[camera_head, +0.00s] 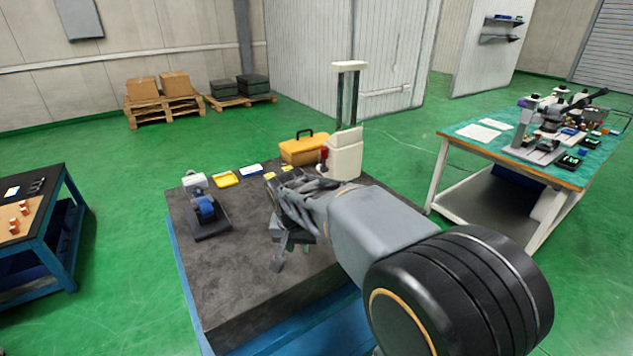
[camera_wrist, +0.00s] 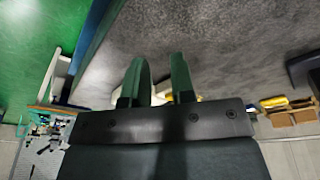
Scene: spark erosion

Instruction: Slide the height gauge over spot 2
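The height gauge (camera_head: 345,154) appears to be the cream-coloured block with two dark upright columns and a cream top. It stands upright at the back right of the dark granite plate (camera_head: 230,270). My gripper (camera_head: 279,260) is over the middle of the plate, in front and to the left of the gauge, apart from it. In the wrist view my gripper's two green-grey fingers (camera_wrist: 158,65) stand apart with nothing held between them. Pale and yellow shapes show behind the finger bases. Spot 2 cannot be made out; my arm hides part of the plate.
A blue-and-grey stand (camera_head: 206,208) sits at the plate's left. A yellow tray (camera_head: 226,179), a blue-and-white card (camera_head: 251,170) and a yellow toolbox (camera_head: 304,150) line the back. The plate's front left is clear. A workbench (camera_head: 465,145) stands right, another table (camera_head: 45,225) left.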

